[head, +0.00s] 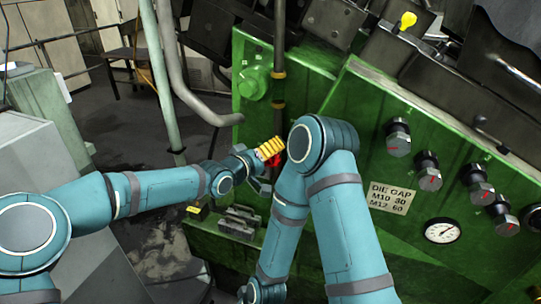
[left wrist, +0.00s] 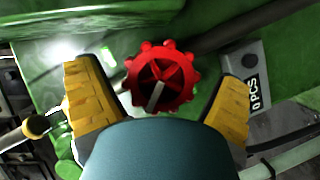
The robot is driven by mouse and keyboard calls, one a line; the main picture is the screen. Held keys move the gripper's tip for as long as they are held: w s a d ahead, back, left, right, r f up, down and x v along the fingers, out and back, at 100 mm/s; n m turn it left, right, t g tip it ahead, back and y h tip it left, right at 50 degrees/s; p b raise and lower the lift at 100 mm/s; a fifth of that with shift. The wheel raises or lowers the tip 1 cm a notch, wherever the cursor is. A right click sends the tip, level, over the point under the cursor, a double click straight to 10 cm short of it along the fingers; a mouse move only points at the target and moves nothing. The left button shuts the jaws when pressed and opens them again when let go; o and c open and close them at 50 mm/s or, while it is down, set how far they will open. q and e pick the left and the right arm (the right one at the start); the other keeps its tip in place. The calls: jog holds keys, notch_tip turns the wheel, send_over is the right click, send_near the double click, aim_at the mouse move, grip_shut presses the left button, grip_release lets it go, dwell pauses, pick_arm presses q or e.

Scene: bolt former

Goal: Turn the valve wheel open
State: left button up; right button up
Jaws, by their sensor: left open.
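The red valve wheel (left wrist: 160,75) has a knobbed rim and spokes, with a pale bar across its lower part in the left wrist view. In the head view only a bit of its red (head: 262,181) shows, just below my left gripper. My left gripper (head: 270,149) is open, with yellow ridged fingers. In the left wrist view its fingers stand on either side of the wheel with gaps, and I cannot tell whether the wheel lies between them in depth. My right gripper is out of view; my right arm's bent elbow is close to the wheel.
The green machine (head: 345,125) carries several black knobs (head: 398,138), a "DIE CAP" label (head: 390,197) and a round gauge (head: 442,231). Vertical pipes (head: 165,85) stand behind my left arm. A grey cabinet (head: 40,115) is at left. Open floor lies between.

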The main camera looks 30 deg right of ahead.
pick_arm(q)
jog(key=shift+w+d, duration=0.1)
jog(key=shift+d, duration=0.15)
jog(key=c, duration=1.2)
